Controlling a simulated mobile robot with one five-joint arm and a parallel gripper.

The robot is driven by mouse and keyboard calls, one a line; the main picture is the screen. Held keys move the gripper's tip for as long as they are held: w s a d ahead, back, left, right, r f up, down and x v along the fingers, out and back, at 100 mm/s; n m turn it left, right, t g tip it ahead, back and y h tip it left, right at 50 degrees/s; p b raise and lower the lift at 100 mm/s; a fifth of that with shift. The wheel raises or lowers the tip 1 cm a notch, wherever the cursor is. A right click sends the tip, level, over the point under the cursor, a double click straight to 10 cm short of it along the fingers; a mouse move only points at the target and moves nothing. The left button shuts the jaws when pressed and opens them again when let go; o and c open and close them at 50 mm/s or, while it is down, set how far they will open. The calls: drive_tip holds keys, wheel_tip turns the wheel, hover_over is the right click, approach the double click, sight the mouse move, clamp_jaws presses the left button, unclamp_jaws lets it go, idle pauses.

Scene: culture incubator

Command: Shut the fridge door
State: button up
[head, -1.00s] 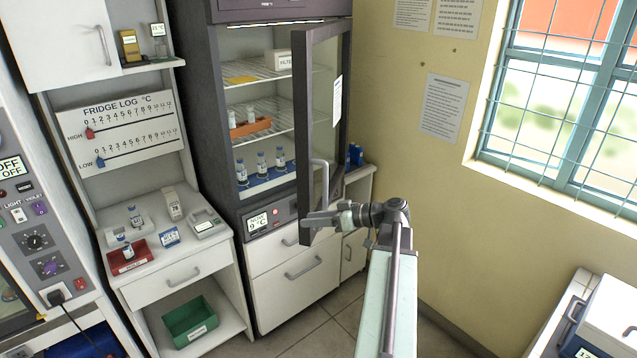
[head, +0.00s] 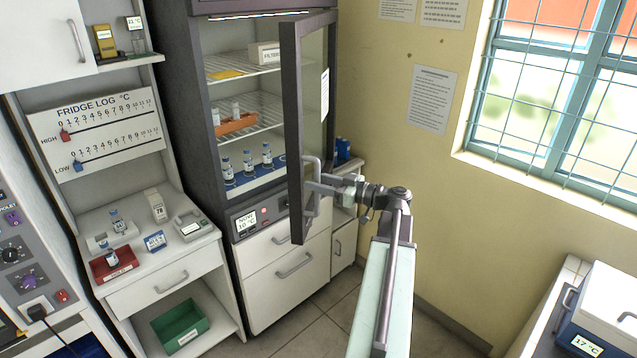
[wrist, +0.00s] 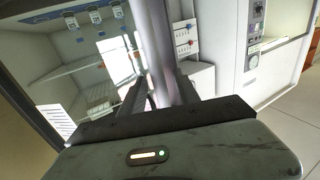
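The fridge (head: 174,120) stands open, its lit shelves showing. Its dark-framed glass door (head: 292,130) sticks out toward me, with its hinge side at the right of the opening. A pale upright handle (head: 312,176) is on the door's right face. My gripper (head: 314,192) is at this handle, seen side-on at the end of my arm. In the wrist view, a thick upright grey bar (wrist: 152,40) runs down to between the two dark fingers of my gripper (wrist: 160,95). I cannot tell whether the fingers press on it.
A cabinet with a red tray (head: 112,268) and a green bin (head: 180,328) is at left. The window wall is at right, with a white box (head: 606,305) in front. Floor between is clear.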

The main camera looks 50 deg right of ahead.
clamp_jaws()
idle(1.5)
